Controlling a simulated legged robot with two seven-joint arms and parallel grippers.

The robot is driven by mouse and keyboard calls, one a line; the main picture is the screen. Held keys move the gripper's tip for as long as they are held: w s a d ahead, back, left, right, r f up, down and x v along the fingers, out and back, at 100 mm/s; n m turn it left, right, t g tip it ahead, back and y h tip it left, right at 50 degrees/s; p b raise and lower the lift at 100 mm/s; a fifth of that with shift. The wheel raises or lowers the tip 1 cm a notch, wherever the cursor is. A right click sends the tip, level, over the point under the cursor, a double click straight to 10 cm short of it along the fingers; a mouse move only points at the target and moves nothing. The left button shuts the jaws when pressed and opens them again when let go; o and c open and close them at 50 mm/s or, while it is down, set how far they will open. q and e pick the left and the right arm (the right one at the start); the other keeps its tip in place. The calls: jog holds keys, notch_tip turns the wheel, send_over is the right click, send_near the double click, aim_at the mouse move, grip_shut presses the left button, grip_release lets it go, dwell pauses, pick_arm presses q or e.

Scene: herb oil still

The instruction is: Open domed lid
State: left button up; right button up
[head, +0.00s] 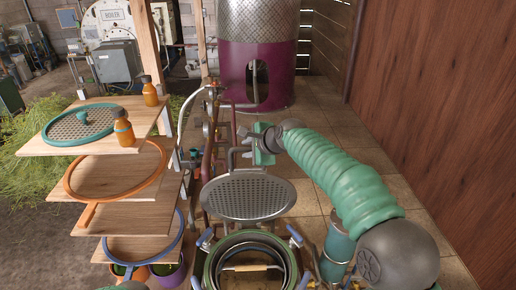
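A round pot (252,238) with a dark green rim and blue clamps stands open at the bottom centre; a wooden-handled bar (252,268) spans its inside. A grey perforated disc (248,197) stands tilted behind the pot, with bent metal pipework above it. I cannot tell whether this disc is the underside of the domed lid; no dome shows clearly. My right arm, in a green sleeve, reaches in from the right. My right gripper (262,144) is beyond the disc, beside the pipework; its fingers are too small to read. My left gripper does not show.
A wooden shelf rack (52,142) at left holds hoop-framed screens and orange bottles (124,128). Hoses and valves run between rack and pot. A purple and hammered-metal vessel (272,70) stands at the back. A wooden wall (435,100) closes the right; tiled floor is clear before it.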

jog(key=b+v, duration=0.6)
jog(key=v, duration=0.9)
jog(key=shift+d, duration=0.15)
